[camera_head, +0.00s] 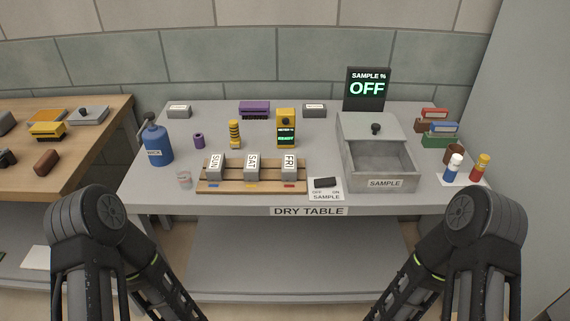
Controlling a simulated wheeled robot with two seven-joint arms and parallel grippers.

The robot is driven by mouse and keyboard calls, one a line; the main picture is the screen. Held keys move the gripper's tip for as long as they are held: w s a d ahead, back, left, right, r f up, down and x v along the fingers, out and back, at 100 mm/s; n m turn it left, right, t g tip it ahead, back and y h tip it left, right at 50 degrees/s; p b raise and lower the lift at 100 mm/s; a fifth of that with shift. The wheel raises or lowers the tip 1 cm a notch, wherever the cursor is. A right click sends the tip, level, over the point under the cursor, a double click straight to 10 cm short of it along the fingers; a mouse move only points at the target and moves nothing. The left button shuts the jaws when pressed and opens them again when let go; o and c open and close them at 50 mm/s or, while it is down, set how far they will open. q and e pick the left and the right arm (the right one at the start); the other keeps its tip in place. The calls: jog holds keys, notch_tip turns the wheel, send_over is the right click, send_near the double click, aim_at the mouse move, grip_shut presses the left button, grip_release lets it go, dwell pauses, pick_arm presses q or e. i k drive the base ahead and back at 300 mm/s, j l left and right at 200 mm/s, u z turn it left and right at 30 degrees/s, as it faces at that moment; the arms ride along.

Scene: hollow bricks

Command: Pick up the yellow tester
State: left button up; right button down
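The yellow tester (286,122) stands upright on the grey table marked DRY TABLE (230,205), near the middle, behind the wooden rack. It is a yellow block with a dark dial and a small dark screen with green text, the lower line apparently READY. Its lower part is close behind the block marked FRI (290,164). My two arms show only as dark links at the lower left and lower right, in front of the table. Neither gripper is in view.
The wooden rack (247,184) holds blocks marked SUN, SAT and FRI. A grey open drawer box (349,159) stands to the right, a blue bottle (158,148) at the left. A sign (367,89) reads OFF.

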aim_at(236, 140)
jog(key=i+j+z, duration=0.3)
jog(key=i, duration=0.15)
jog(key=i+j+z, duration=0.25)
jog(key=i, duration=0.15)
